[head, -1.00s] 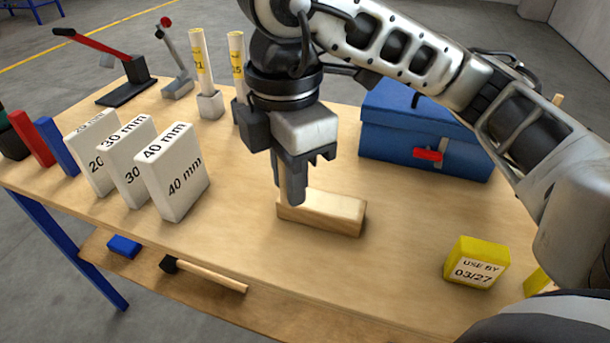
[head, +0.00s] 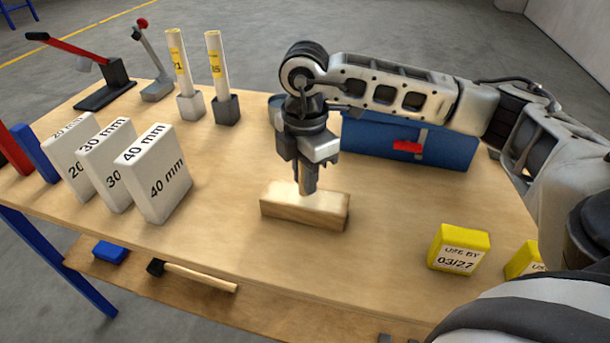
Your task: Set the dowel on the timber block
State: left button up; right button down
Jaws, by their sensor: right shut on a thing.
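The timber block (head: 300,212) lies flat on the workbench, near its front middle. My right gripper (head: 309,165) points down above the block and is shut on the dowel (head: 308,181). Only a short, upright, brownish-grey lower part of the dowel shows below the fingers; the gripper hides the rest. The dowel's lower end appears to meet the block's top face, around its middle. I cannot tell for certain whether they touch. My left gripper is not in view.
White gauge blocks (head: 157,175) stand on the left, with two labelled cylinders (head: 219,75) in holders behind. A blue toolbox (head: 450,148) is behind right, a yellow block (head: 458,249) front right. Bare workbench (head: 385,205) surrounds the timber block. A hammer (head: 200,277) lies on the lower shelf.

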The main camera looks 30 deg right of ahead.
jog(key=shift+f, duration=0.45)
jog(key=shift+f, duration=0.15)
jog(key=c, duration=1.3)
grip_release()
jog(key=shift+o, duration=0.2)
jog(key=shift+r, duration=0.25)
notch_tip(320, 180, up, 12)
jog(key=shift+f, duration=0.1)
